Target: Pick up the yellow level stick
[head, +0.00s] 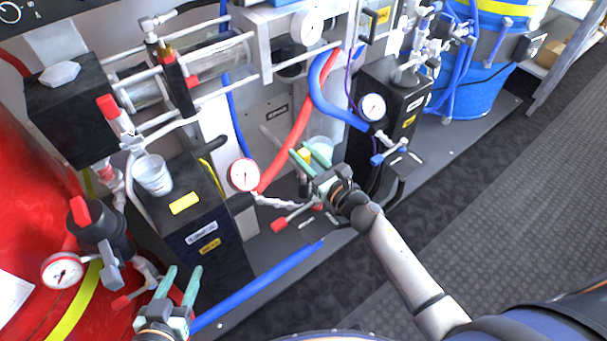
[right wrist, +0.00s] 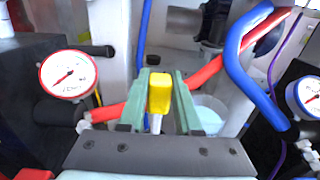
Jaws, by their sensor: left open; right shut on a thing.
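The yellow level stick (right wrist: 159,92) stands between the two green fingers of my right gripper (right wrist: 160,85) in the right wrist view. Its yellow top is clear to see, and a pale thin part shows below it before my gripper body hides the rest. In the head view a small bit of the stick's yellow (head: 304,155) shows between the fingers of my right gripper (head: 301,152), which is shut on it. My left gripper (head: 185,270) is open and empty at the lower left.
A pale bucket (right wrist: 208,112) is behind my right fingers. A red hose (head: 290,140) and a thick blue hose (head: 322,85) run close by. Round gauges (head: 244,175) (head: 373,107) flank my right gripper. A grey cup (head: 153,176) stands on the dark box at left.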

